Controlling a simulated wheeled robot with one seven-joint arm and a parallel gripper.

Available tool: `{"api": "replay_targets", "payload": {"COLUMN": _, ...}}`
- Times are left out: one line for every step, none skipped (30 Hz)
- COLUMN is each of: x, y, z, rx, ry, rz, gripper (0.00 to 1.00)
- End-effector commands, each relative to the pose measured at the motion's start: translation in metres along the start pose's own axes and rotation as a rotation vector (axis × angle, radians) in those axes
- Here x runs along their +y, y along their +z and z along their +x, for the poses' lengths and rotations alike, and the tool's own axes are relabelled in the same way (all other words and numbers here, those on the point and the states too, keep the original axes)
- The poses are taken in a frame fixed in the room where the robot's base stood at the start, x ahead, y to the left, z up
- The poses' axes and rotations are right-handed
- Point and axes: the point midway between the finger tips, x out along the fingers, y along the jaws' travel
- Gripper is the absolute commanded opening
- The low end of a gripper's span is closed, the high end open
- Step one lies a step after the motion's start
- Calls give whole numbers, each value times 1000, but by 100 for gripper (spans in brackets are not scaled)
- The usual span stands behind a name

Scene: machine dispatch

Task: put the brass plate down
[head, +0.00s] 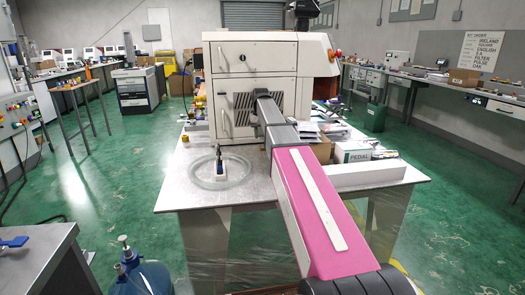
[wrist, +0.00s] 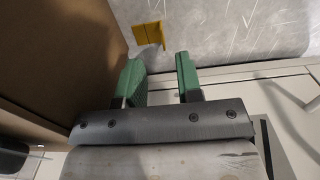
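The brass plate (wrist: 150,35) shows in the wrist view as a small yellow piece with a bent or angled shape. It appears to be on the scratched grey metal surface (wrist: 230,25), beyond my fingertips. My gripper (wrist: 159,65) has two green fingers spread apart, with an empty gap between them. The plate is just past the left finger, apart from both fingers. In the head view my arm reaches toward the white machine (head: 250,60). I cannot make out the plate or my fingers in that view.
A brown board or box side (wrist: 60,45) stands close along the left of my gripper. In the head view the metal table (head: 240,190) holds a clear round dish (head: 222,172), a white PEDAL box (head: 352,151) and papers. A blue bottle (head: 140,280) stands in front at left.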

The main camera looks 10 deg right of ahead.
Motion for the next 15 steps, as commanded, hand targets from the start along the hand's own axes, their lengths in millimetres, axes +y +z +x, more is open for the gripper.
{"api": "replay_targets", "payload": {"x": 0, "y": 0, "z": 4, "rx": 0, "ry": 0, "rz": 0, "gripper": 33}}
{"api": "replay_targets", "payload": {"x": 0, "y": 0, "z": 5, "rx": 0, "ry": 0, "rz": 0, "gripper": 33}}
{"api": "replay_targets", "payload": {"x": 0, "y": 0, "z": 7, "rx": 1, "ry": 0, "rz": 0, "gripper": 33}}
{"api": "replay_targets", "payload": {"x": 0, "y": 0, "z": 8, "rx": 1, "ry": 0, "rz": 0, "gripper": 33}}
{"api": "replay_targets", "payload": {"x": -1, "y": -1, "z": 10, "rx": 1, "ry": 0, "rz": 0, "gripper": 33}}
{"api": "replay_targets", "payload": {"x": -1, "y": -2, "z": 13, "rx": 1, "ry": 0, "rz": 0, "gripper": 33}}
{"api": "replay_targets", "payload": {"x": -1, "y": -2, "z": 16, "rx": 0, "ry": 0, "rz": 0, "gripper": 33}}
{"api": "replay_targets", "payload": {"x": -2, "y": -2, "z": 19, "rx": 0, "ry": 0, "rz": 0, "gripper": 33}}
{"api": "replay_targets", "payload": {"x": -2, "y": -3, "z": 24, "rx": -1, "ry": 0, "rz": 0, "gripper": 33}}
{"api": "replay_targets", "payload": {"x": -2, "y": -4, "z": 28, "rx": -1, "ry": 0, "rz": 0, "gripper": 33}}
{"api": "replay_targets", "payload": {"x": -3, "y": -5, "z": 32, "rx": -1, "ry": 0, "rz": 0, "gripper": 33}}
{"api": "replay_targets", "payload": {"x": -4, "y": -6, "z": 38, "rx": -1, "ry": 0, "rz": 0, "gripper": 33}}
{"api": "replay_targets", "payload": {"x": -3, "y": -5, "z": 43, "rx": 0, "ry": 0, "rz": 0, "gripper": 33}}
{"api": "replay_targets", "payload": {"x": -3, "y": -5, "z": 47, "rx": -1, "ry": 0, "rz": 0, "gripper": 33}}
{"api": "replay_targets", "payload": {"x": -3, "y": -5, "z": 52, "rx": -1, "ry": 0, "rz": 0, "gripper": 33}}
